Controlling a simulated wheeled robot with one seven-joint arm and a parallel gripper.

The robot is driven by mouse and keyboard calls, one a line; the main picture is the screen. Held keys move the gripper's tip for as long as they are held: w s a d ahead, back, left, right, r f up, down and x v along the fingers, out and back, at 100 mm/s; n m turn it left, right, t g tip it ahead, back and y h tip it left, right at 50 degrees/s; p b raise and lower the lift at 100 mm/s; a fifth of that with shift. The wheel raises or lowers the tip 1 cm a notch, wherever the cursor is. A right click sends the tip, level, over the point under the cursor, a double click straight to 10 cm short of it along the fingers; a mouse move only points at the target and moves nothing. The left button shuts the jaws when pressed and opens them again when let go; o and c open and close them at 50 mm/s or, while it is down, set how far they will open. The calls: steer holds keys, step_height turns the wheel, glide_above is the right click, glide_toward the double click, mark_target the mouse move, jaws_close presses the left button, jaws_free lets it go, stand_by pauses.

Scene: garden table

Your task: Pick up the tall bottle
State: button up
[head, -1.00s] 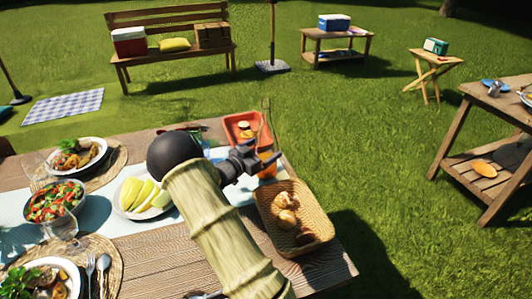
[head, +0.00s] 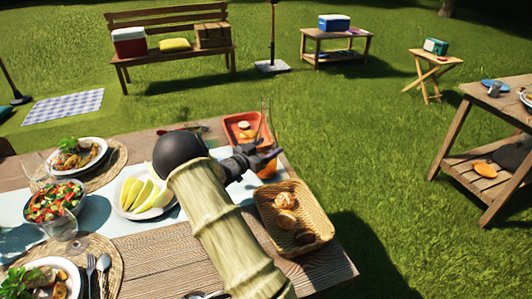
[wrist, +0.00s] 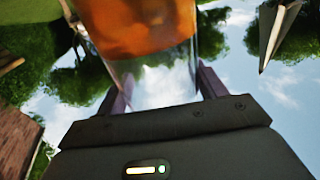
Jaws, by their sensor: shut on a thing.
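The tall bottle (head: 264,118) is clear glass with an orange-amber lower part. It is upright at the far right edge of the table, beside the red-orange tray. My gripper (head: 270,156) is around it and shut on it. In the wrist view, the bottle (wrist: 150,35) fills the upper middle, amber above and clear glass below. The gripper's two fingers (wrist: 164,88) stand on either side of the glass.
A wicker basket of rolls (head: 262,203) lies just in front of my gripper. A red-orange tray (head: 232,121) is behind it. A plate of melon slices (head: 124,205), a salad bowl (head: 32,208) and several glasses stand to the left.

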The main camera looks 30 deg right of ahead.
mark_target(262, 123)
steer(key=shift+c, duration=1.4)
steer(key=shift+r, duration=0.3)
steer(key=shift+r+p, duration=0.5)
steer(key=shift+r, duration=4.3)
